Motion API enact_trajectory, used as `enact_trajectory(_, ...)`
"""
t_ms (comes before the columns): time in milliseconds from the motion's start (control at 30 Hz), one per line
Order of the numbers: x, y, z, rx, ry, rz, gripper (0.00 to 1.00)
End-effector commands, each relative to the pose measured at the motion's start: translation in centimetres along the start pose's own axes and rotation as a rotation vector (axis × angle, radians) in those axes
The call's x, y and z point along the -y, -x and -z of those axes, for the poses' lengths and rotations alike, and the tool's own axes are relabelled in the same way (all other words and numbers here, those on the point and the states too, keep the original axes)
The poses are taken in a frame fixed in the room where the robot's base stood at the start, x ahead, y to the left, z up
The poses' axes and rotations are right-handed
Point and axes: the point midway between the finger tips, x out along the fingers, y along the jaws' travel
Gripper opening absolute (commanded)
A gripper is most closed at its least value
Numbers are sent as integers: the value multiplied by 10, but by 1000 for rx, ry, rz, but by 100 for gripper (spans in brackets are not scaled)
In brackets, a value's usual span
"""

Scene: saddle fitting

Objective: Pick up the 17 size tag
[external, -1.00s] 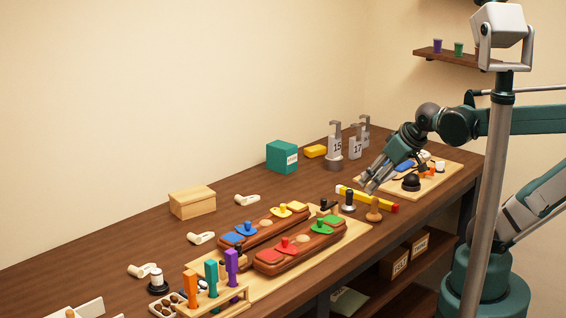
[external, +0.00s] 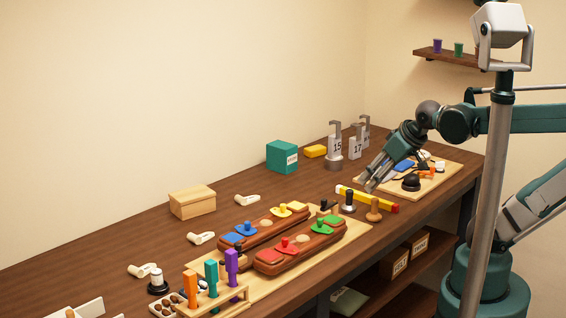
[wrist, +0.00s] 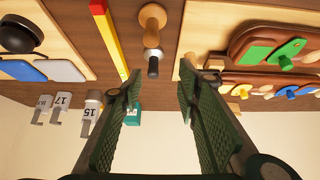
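The 17 size tag (external: 356,148) is a grey-white block with a hook-shaped top. It stands at the back of the bench between the 15 tag (external: 335,147) and a third tag (external: 366,131) that is partly hidden. In the wrist view the 17 tag (wrist: 62,101) is at the left, beside the 15 tag (wrist: 91,111). My gripper (external: 370,186) is in front of the tags, above the bench near the yellow and red bar. In the wrist view my gripper (wrist: 158,88) has its fingers wide apart with nothing between them.
A yellow and red bar (external: 367,199) and stamp-like tools (external: 374,210) are near my gripper. A board (external: 446,180) with pads and a black knob lies to the right.

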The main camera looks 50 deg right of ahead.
Motion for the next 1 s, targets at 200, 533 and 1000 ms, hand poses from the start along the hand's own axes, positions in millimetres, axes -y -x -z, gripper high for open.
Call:
enact_trajectory(200, 0, 19, 13, 0, 0, 0, 33)
enact_trajectory(533, -3, 38, 34, 8, -20, -6, 33)
enact_trajectory(1000, -24, 44, 83, 54, -150, -40, 33)
